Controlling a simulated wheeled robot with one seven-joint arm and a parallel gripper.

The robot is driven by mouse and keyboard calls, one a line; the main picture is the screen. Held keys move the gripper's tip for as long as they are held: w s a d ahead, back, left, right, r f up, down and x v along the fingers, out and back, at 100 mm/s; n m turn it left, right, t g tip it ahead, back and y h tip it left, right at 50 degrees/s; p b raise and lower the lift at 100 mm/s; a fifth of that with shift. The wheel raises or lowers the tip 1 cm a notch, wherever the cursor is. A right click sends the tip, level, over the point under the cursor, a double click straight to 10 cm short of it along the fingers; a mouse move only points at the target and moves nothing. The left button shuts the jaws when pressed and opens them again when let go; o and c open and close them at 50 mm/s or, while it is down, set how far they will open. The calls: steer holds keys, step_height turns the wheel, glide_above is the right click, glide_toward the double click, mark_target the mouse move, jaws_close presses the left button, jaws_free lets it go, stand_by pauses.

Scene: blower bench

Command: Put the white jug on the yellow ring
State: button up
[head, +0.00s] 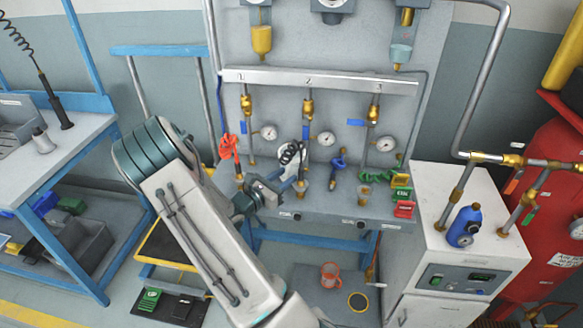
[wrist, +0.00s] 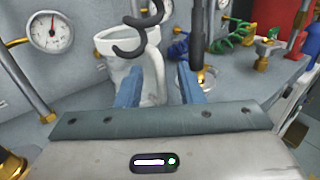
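The white jug (wrist: 122,45) stands just ahead of my gripper (wrist: 160,80) in the wrist view. Its lower part shows between the two blue fingers, with a gap on the right. The fingers are apart, and I see no grip on the jug. In the head view my gripper (head: 293,186) is at the grey bench, just below the jug (head: 284,160), which is partly covered by a black coil. A yellow ring around a dark disc (head: 358,302) lies on the floor below the bench, at the lower right.
An orange jug (head: 331,275) stands on the floor near the ring. A black coiled hose (wrist: 143,25) hangs in front of the white jug. Gauges, brass valves and a blue coil (head: 338,165) crowd the bench. A white cabinet (head: 465,225) stands at the right.

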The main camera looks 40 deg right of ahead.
steer(key=shift+d, duration=0.25)
jaws_close()
steer(key=shift+r, duration=0.1)
steer(key=shift+r, duration=0.8)
steer(key=s+a+r+b, duration=0.1)
steer(key=s+a, duration=0.1)
steer(key=a, duration=1.6)
steer(key=shift+r, duration=0.35)
